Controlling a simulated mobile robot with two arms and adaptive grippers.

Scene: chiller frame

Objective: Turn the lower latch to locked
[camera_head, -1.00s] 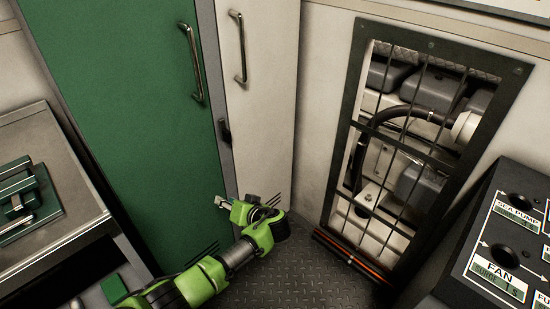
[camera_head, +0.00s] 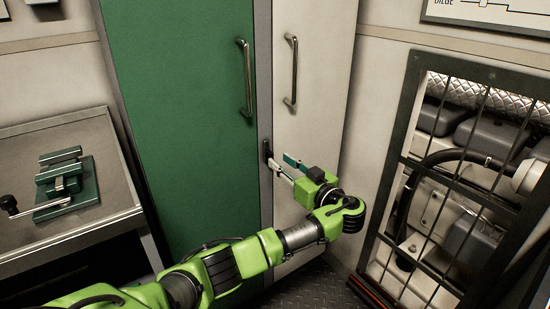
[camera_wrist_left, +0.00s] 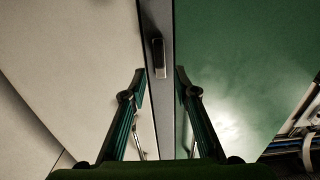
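The latch (camera_head: 266,149) is a small dark handle on the grey strip between the green door (camera_head: 190,120) and the white door (camera_head: 312,120). It also shows in the left wrist view (camera_wrist_left: 158,58), standing along the strip, just beyond the fingertips. My left gripper (camera_head: 279,163) is open in front of the strip, its fingertips close to the latch. In the left wrist view the two fingers (camera_wrist_left: 159,76) stand apart on either side of the strip, with nothing between them. I cannot tell whether a fingertip touches the latch. My right gripper is not in view.
Metal handles stick out from the green door (camera_head: 246,78) and the white door (camera_head: 292,70). A bench (camera_head: 110,205) with a green vise (camera_head: 66,185) stands at the left. A barred opening (camera_head: 408,150) shows machinery at the right. Patterned floor (camera_head: 318,290) shows below.

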